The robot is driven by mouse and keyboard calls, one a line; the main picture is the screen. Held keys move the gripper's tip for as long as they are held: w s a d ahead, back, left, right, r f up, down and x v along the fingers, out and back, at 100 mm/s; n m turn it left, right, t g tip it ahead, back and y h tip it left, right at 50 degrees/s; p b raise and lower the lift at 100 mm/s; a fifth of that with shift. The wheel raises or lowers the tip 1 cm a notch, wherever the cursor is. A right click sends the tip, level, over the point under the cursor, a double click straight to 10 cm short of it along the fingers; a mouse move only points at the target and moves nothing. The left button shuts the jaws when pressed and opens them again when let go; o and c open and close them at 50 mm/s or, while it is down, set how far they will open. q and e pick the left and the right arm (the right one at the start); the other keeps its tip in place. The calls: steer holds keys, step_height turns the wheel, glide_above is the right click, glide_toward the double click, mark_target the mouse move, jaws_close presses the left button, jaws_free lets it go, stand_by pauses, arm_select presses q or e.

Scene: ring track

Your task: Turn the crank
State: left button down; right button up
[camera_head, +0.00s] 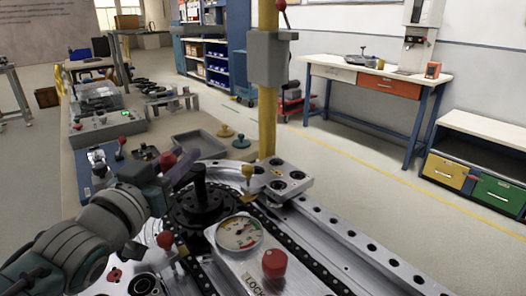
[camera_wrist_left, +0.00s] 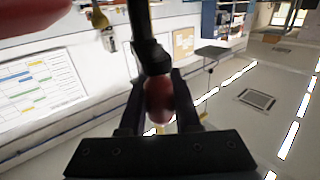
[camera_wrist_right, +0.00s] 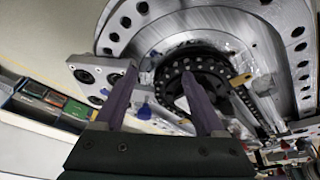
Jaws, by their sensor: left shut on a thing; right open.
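The crank's dark red knob (camera_wrist_left: 158,98) sits between the fingers of my left gripper (camera_wrist_left: 155,105), at the end of a black bar (camera_wrist_left: 147,45). In the head view my left gripper (camera_head: 178,170) comes in from the left beside a black hub with an upright post (camera_head: 200,186); a red knob (camera_head: 167,160) shows at the fingers. The fingers hide part of the crank. My right gripper (camera_wrist_right: 160,82) is open and empty in its wrist view, with the black toothed sprocket (camera_wrist_right: 190,62) beyond its fingers. I cannot make out the right gripper in the head view.
A round gauge (camera_head: 239,233) and a red cap (camera_head: 273,263) sit on the metal plate near the chain. A yellow post (camera_head: 267,110) with a grey box (camera_head: 269,57) stands behind. A grey tray (camera_head: 200,144) lies on the bench at the left. Open floor lies to the right.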

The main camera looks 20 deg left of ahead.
arm_select(q)
steer(key=shift+d+n+g+y, duration=0.15)
steer(key=shift+n+y, duration=0.3)
steer(key=shift+y, duration=0.25)
steer(key=shift+d+n+g+y, duration=0.15)
steer(key=shift+n+y, duration=0.3)
steer(key=shift+y, duration=0.25)
arm_select(e)
steer(key=shift+s+f, duration=0.15)
steer(key=shift+f, duration=0.15)
arm_select(q)
steer(key=shift+s+a, duration=0.1)
steer(key=c, duration=0.6)
jaws_free()
